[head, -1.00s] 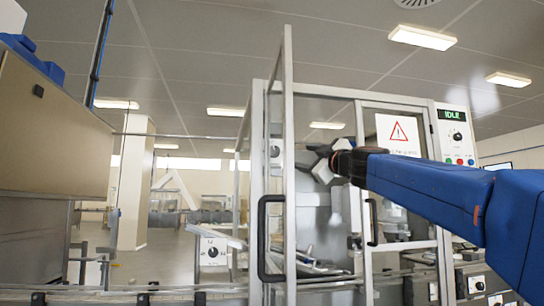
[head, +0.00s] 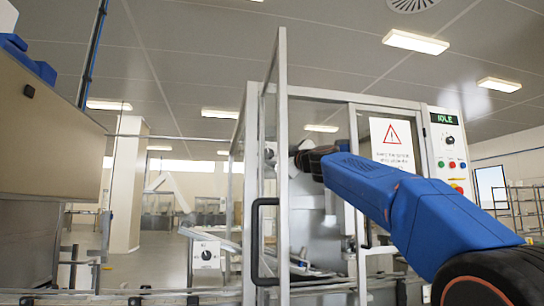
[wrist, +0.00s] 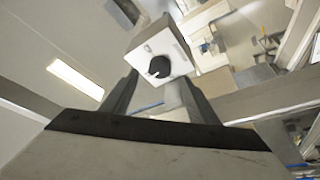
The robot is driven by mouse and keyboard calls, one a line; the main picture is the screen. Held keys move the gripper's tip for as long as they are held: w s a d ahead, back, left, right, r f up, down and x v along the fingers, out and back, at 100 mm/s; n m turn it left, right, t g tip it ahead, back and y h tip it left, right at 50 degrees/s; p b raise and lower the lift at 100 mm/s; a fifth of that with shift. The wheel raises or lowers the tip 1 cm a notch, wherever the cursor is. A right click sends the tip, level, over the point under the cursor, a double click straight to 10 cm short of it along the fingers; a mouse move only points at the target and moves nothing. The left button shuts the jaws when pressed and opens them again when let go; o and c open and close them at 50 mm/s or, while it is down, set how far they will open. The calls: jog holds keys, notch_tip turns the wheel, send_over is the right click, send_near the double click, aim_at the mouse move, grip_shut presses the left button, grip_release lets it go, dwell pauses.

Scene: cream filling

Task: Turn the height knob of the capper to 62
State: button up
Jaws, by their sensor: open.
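In the wrist view a white box with a round black knob (wrist: 160,67) shows just beyond and between my fingertips. The knob's scale and setting are too small to read. My gripper (wrist: 160,82) is open, one finger on each side of the box in the picture, with nothing held. I cannot tell how far the knob is from the fingertips. In the head view a small dark knob (head: 269,154) shows on the capper's frame, just left of my arm's end. The fingers there are largely hidden behind the dark wrist and the door post.
The capper's open glass door with a black handle (head: 256,240) stands left of my arm. A control panel (head: 449,150) reading IDLE, with a knob and buttons, is at right. Another dial box (head: 206,254) stands at left. A warning sign (head: 393,145) hangs behind the arm.

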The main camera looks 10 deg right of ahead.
jog(key=shift+x, duration=2.5)
jog(key=c, duration=1)
